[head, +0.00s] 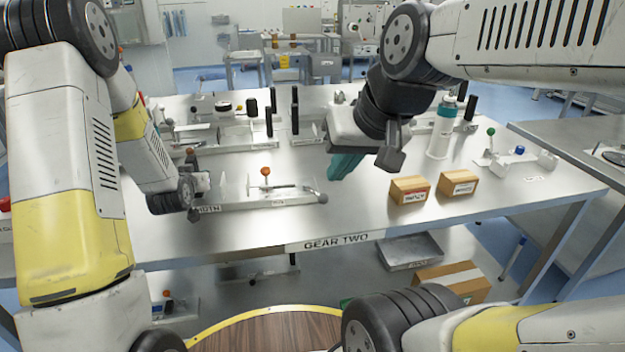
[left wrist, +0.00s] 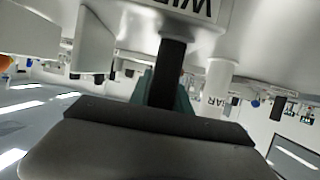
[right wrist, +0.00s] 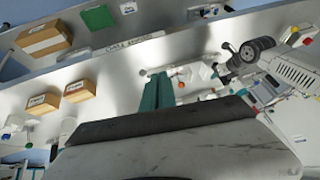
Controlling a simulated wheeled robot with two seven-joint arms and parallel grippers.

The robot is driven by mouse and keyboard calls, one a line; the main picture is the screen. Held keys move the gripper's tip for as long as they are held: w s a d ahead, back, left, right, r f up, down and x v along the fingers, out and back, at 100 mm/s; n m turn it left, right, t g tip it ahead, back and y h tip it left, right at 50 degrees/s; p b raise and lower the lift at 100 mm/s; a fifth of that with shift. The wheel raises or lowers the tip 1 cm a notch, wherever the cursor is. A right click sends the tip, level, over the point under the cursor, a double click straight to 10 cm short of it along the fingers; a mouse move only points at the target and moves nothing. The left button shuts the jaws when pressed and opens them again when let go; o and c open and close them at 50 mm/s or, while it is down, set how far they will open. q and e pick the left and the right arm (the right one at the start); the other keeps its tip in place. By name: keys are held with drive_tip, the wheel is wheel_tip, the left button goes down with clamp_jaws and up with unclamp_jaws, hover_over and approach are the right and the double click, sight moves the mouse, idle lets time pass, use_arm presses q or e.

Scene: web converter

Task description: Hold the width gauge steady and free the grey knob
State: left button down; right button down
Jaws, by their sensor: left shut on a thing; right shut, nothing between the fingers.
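The width gauge (head: 255,201) is a long pale metal fixture near the table's front edge, with a WIDTH label at its left end and an orange ball knob (head: 265,171) on top. A small grey knob (head: 322,198) sits at its right end. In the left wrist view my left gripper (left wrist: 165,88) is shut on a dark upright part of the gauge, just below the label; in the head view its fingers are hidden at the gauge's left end. My right gripper (head: 345,165) has teal fingers, shut and empty, above the table behind and right of the grey knob.
Two cardboard boxes (head: 410,189) (head: 459,182) stand to the right. A white bottle with a teal top (head: 441,133) stands behind them. Other fixtures with black handles (head: 269,121) stand behind the gauge. The table (head: 350,215) is bare between the gauge and the boxes.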

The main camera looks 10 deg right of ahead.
drive_tip(key=w+d+m+g+y, duration=0.1)
drive_tip(key=w+d+m+g, duration=0.25)
drive_tip(key=w, duration=0.55)
drive_tip(key=w+d+m+g+y, duration=0.1)
drive_tip(key=w+d+m+g, duration=0.2)
drive_tip(key=w, duration=0.6)
drive_tip(key=w+d+f+m+g+y, duration=0.2)
drive_tip(key=w+d+f+m+y, duration=0.1)
drive_tip(key=w+d+f+m, duration=0.4)
drive_tip(key=w+d+f, duration=0.3)
drive_tip(key=f, duration=0.2)
drive_tip(key=shift+w+f+g, duration=0.15)
drive_tip(key=shift+f+g, duration=0.15)
drive_tip(key=shift+g, duration=0.05)
